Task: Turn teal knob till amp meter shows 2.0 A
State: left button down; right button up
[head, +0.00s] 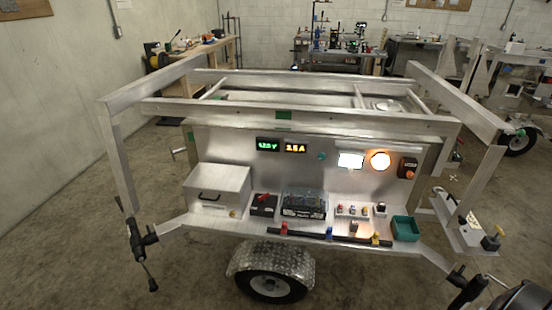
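The teal knob (322,156) is a small round knob on the aluminium front panel (225,145) of the trailer, a little right of the meters. The amp meter (296,148) is a black display with orange digits that read about 1.5 A; the last digit is too small to be sure of. The volt meter (268,144) beside it has green digits, about 12.5 V. Nothing touches the knob. I cannot see either of my grippers in the head view.
A lit white screen (350,160), a glowing round lamp (380,161) and a black box with an orange knob (408,168) are right of the knob. An aluminium box (216,188), small switches (352,210) and a teal bin (405,230) sit below. Frame rails (300,113) run above.

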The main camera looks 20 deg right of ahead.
aim_at(322, 156)
jog(key=u, duration=0.2)
jog(key=i, duration=1.15)
jog(key=z, duration=0.1)
